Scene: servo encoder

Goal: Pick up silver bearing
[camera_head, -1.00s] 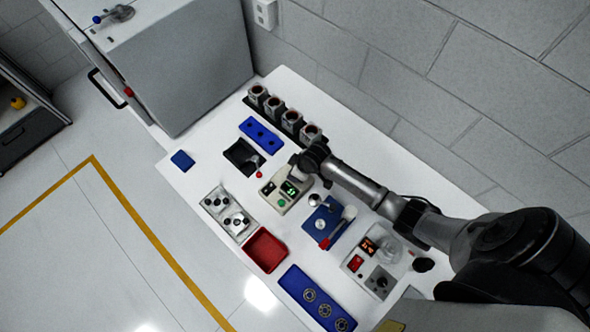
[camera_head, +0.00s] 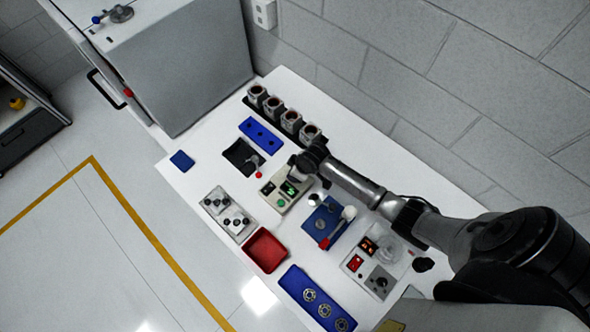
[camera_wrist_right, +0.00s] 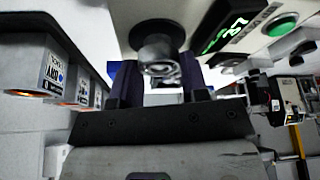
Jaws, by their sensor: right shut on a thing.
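My right gripper (camera_head: 301,172) is at the upper right of the beige device with a green display (camera_head: 286,190) in the head view. In the head view the gripper hides this part. Several ring-shaped bearings lie in the blue tray (camera_head: 296,281) at the table's front. My left gripper is not in view.
A row of grey cups (camera_head: 273,104) stands along the back edge. A red bin (camera_head: 264,251), a blue block with a red-handled lever (camera_head: 322,222) and a control box (camera_head: 371,265) stand close around the device. The white table (camera_head: 215,150) has free room at the left.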

